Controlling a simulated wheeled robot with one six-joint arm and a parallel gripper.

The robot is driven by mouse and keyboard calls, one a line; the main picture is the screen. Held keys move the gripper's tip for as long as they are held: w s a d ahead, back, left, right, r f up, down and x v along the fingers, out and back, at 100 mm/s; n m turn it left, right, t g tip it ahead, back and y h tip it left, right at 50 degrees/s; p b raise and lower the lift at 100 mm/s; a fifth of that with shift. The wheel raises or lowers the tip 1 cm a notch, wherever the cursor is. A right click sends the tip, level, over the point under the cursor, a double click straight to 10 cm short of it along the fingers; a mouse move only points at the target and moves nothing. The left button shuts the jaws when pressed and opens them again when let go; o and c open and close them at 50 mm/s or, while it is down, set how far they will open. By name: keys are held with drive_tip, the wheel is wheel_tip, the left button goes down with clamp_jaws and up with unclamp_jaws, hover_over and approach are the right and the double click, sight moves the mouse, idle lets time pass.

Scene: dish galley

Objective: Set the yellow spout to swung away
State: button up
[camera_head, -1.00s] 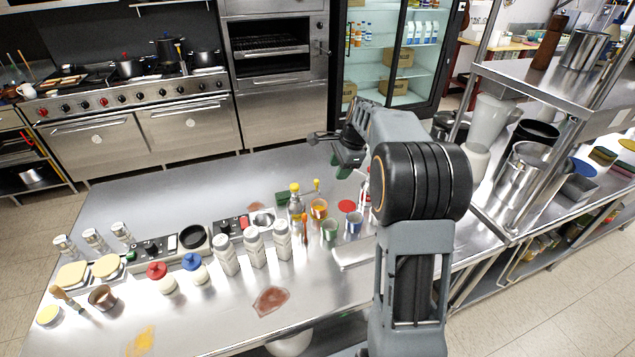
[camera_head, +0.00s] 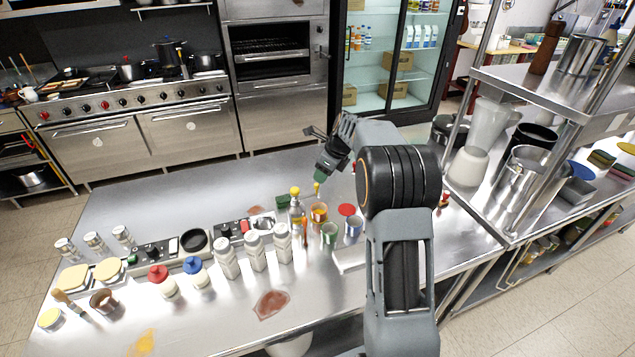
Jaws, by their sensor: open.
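The yellow spout shows as a yellow tip (camera_head: 317,187) standing just right of a small metal fixture (camera_head: 296,207) with a round yellow knob (camera_head: 295,190) on top. The join between the tip and the fixture is too small to make out. My gripper (camera_head: 320,178) is just above the yellow tip, pointing down and to the left. Its jaws are open and hold nothing that I can see. I cannot tell whether they touch the tip.
Cups, including an orange one (camera_head: 319,212) and a green one (camera_head: 329,232), stand close in front of the spout. White shakers (camera_head: 283,243) stand to the left. A steel shelf unit (camera_head: 530,88) rises at the right. The counter behind the spout is largely clear.

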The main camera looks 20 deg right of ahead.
sight(317, 184)
drive_tip(key=shift+p+x, duration=0.3)
drive_tip(key=shift+x, duration=2.55)
clamp_jaws()
